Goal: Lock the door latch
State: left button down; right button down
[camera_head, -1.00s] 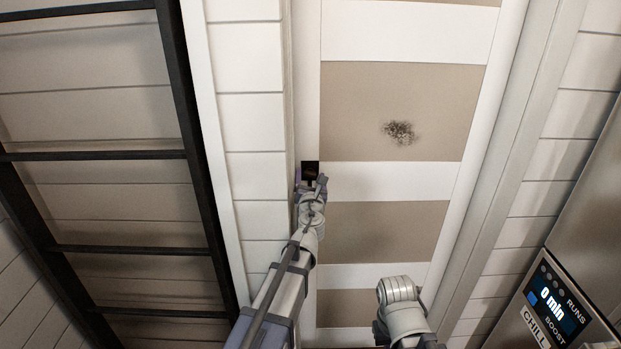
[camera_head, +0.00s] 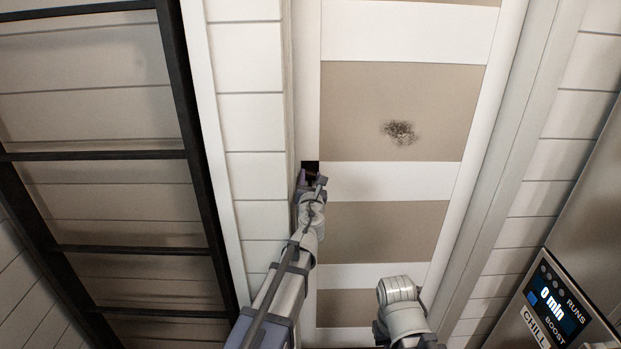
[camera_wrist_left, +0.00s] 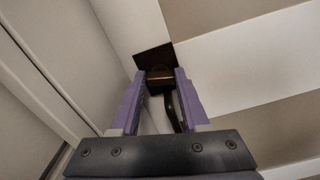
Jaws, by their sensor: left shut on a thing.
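The door (camera_head: 390,110) has white and beige bands and fills the middle of the head view. The latch (camera_wrist_left: 158,75) is a brown knob on a dark square plate at the door's left edge. Its plate (camera_head: 310,167) shows partly in the head view, with the rest behind my gripper. My left gripper (camera_head: 312,180) is at the latch. In the left wrist view its purple fingers (camera_wrist_left: 160,82) are closed on the knob from both sides. A dark curved lever (camera_wrist_left: 172,110) hangs below, between the fingers. My right arm shows at the bottom, its gripper out of clear view.
A white frame and plank wall (camera_head: 255,130) stand left of the door, with a black-barred panel (camera_head: 95,155) farther left. A steel appliance with a lit display (camera_head: 556,299) is at the lower right. A dark smudge (camera_head: 400,132) marks the door.

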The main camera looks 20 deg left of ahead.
pick_arm(q)
jog(key=shift+n, duration=1.5)
jog(key=shift+c, duration=2)
grip_release()
jog(key=v, duration=0.8)
